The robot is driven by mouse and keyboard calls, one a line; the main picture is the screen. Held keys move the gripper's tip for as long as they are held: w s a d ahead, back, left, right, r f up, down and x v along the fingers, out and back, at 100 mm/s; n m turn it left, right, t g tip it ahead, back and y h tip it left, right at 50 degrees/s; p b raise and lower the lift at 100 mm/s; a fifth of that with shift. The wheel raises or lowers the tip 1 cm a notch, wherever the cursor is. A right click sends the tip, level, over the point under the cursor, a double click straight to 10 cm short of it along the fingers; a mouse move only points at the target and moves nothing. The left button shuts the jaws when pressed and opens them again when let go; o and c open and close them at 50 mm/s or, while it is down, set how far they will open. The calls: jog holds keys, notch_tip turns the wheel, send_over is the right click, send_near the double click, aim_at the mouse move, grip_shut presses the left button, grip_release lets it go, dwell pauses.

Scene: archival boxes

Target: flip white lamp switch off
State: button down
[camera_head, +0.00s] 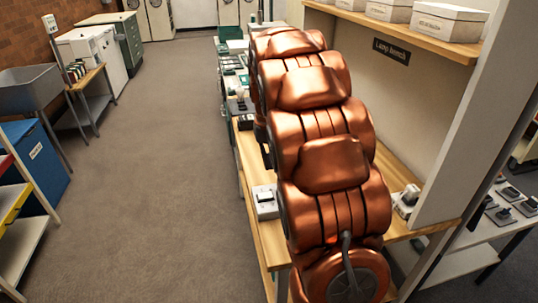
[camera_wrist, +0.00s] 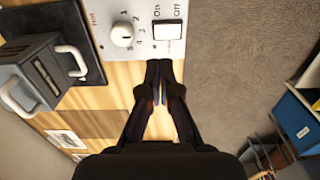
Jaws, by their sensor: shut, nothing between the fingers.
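In the head view, a white box with a rocker switch (camera_head: 265,202) sits on the wooden bench, left of my arm. I cannot tell which way its rocker is set. The wrist view shows a white panel (camera_wrist: 100,12) with a round dial and a white rocker switch (camera_wrist: 168,31) marked On and Off. I cannot tell whether this is the white lamp switch. My gripper (camera_wrist: 160,70) is shut and empty, its tips just below the rocker in the picture. I cannot tell if they touch the panel. In the head view the gripper is hidden behind my arm.
A "Lamp bench" sign (camera_head: 391,51) hangs under a shelf with white boxes (camera_head: 447,22). Another white device (camera_head: 406,200) stands right of my arm. The grey floor (camera_head: 160,150) on the left is clear.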

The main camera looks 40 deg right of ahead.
aim_at(264, 195)
notch_tip(264, 195, down, 10)
jog(key=shift+f+p, duration=0.15)
jog(key=shift+p, duration=0.9)
jog(key=shift+f, duration=0.1)
jog(key=shift+d+f+y+b, duration=0.1)
jog(key=shift+f+y+b, duration=0.2)
jog(key=shift+b, duration=0.15)
jog(key=shift+r, duration=0.15)
jog(key=shift+w+a+r, duration=0.15)
jog(key=shift+a, duration=0.2)
jog(key=shift+w+a+r, duration=0.1)
jog(key=shift+a, duration=0.25)
jog(key=shift+r, duration=0.1)
